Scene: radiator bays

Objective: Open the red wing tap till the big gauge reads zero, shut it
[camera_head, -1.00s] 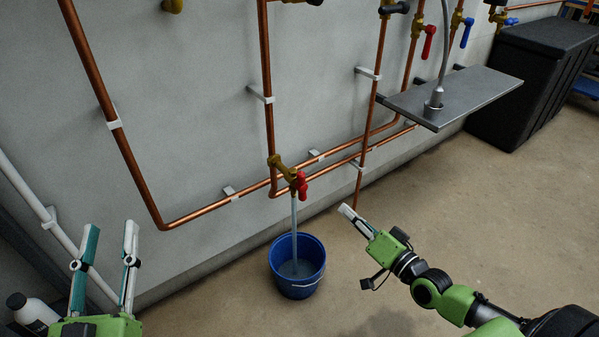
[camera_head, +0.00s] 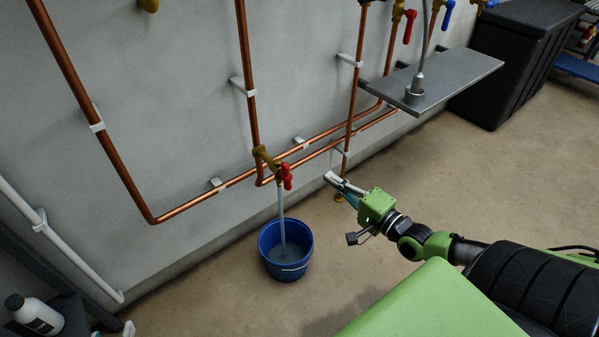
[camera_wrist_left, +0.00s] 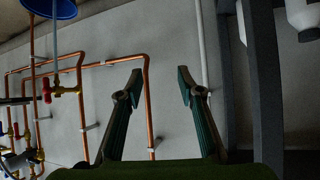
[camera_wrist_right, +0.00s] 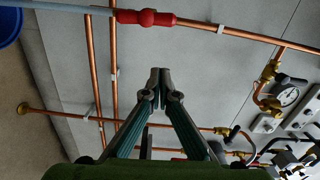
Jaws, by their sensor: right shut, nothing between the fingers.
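The red wing tap (camera_head: 287,176) sits on a brass fitting on the copper pipe at the wall; its red wing also shows in the right wrist view (camera_wrist_right: 145,17). A pale stream of water (camera_head: 282,222) runs from it into the blue bucket (camera_head: 268,262) on the floor. My right gripper (camera_head: 332,180) is shut and empty, to the right of the tap and apart from it. A round gauge (camera_wrist_right: 289,97) shows in the right wrist view; its reading is too small to tell. My left gripper (camera_wrist_left: 158,82) is open and empty in its wrist view.
A grey shelf (camera_head: 455,80) juts from the wall at the upper right, above and beyond my right gripper. Copper pipes run along the wall. A black box (camera_head: 515,75) stands at the back right. A white bottle (camera_head: 35,316) is at the lower left. The floor right of the bucket is clear.

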